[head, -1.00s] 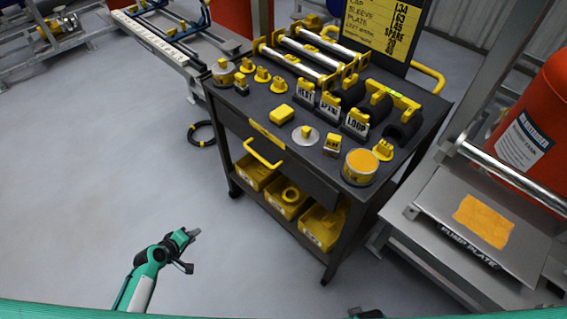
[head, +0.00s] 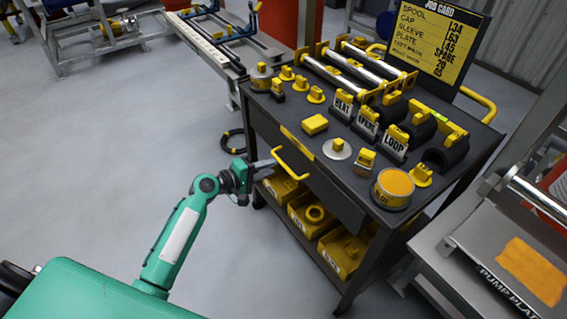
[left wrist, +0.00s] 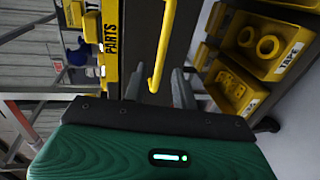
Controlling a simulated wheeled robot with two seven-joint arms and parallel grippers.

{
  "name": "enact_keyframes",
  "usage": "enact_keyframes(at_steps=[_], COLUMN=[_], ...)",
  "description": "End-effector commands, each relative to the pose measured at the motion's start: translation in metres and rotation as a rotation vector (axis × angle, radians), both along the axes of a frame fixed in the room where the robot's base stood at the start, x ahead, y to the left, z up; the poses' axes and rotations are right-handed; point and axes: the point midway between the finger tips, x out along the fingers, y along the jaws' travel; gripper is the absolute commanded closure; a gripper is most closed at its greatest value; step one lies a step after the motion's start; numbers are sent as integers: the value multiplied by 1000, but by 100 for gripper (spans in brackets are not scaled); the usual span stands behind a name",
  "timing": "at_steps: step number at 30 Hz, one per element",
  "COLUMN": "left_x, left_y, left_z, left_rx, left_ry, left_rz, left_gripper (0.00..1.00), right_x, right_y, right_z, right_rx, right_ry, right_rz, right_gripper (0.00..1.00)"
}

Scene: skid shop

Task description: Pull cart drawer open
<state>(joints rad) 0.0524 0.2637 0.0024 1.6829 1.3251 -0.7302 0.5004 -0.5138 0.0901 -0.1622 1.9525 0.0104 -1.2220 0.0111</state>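The dark cart (head: 440,185) has a closed drawer (head: 325,188) in its front, with a yellow bar handle (head: 291,164). My left gripper (head: 272,168) is at the left part of this handle in the head view. In the left wrist view, its two grey fingers (left wrist: 160,88) are apart, and the lower end of the yellow handle (left wrist: 163,45) shows between their tips. I cannot tell whether the fingers touch the handle. A yellow "PARTS" label (left wrist: 111,40) is on the drawer front beside it. My right gripper is not in view.
The cart top holds rollers, labelled blocks, yellow-topped parts and a round tin (head: 392,188). Yellow bins (head: 312,215) stand on the lower shelf. A pump plate stand (head: 480,250) is at the right.

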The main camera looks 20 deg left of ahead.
Motion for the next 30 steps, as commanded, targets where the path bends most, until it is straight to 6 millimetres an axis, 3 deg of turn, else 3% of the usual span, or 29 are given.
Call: enact_keyframes(at_steps=[9,22,27,30], left_x=[40,48,48,48], left_y=[-31,-37,-37,-37], left_z=[-11,-13,-13,-13], left_rx=[-1,1,2,2], left_ry=[0,0,0,0], left_rz=[1,0,1,1], left_gripper=[72,72,100,100], right_x=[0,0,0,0], right_y=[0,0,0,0], right_z=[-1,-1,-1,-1], right_rx=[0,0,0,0], right_ry=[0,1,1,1], right_rz=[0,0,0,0], right_gripper=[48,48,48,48])
